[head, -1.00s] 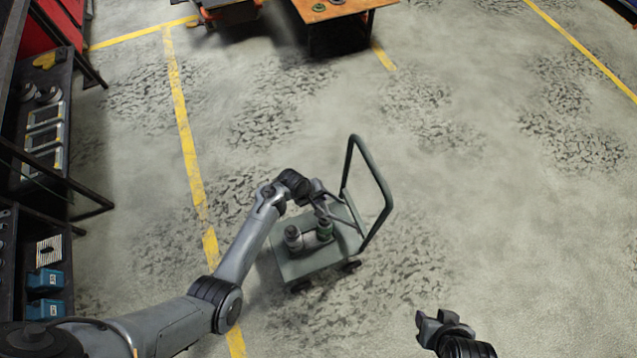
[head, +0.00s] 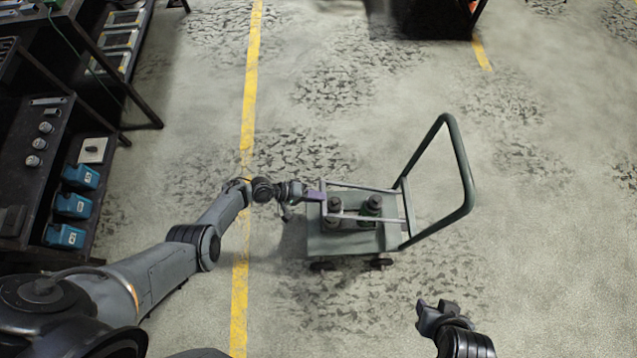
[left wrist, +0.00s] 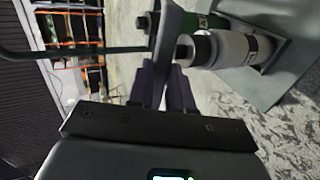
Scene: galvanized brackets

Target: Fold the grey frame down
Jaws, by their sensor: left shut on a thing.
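The grey frame (head: 362,217) is a thin U-shaped bar on a small green-grey cart (head: 328,243). Its two side bars run from near the cart's tall handle toward the left, above two canisters. My left gripper (head: 314,195) is shut on the frame's left end, at the cart's left side. In the left wrist view the fingers (left wrist: 166,88) close on a grey bar (left wrist: 167,35), with a white canister (left wrist: 232,50) and a green one beside it. My right gripper (head: 436,312) is open and empty at lower right, apart from the cart.
The cart's dark green handle (head: 465,165) rises at its right. A shelf with blue bins (head: 72,205) stands at the left. A dark table (head: 430,20) is at the top. The floor right of the cart is clear.

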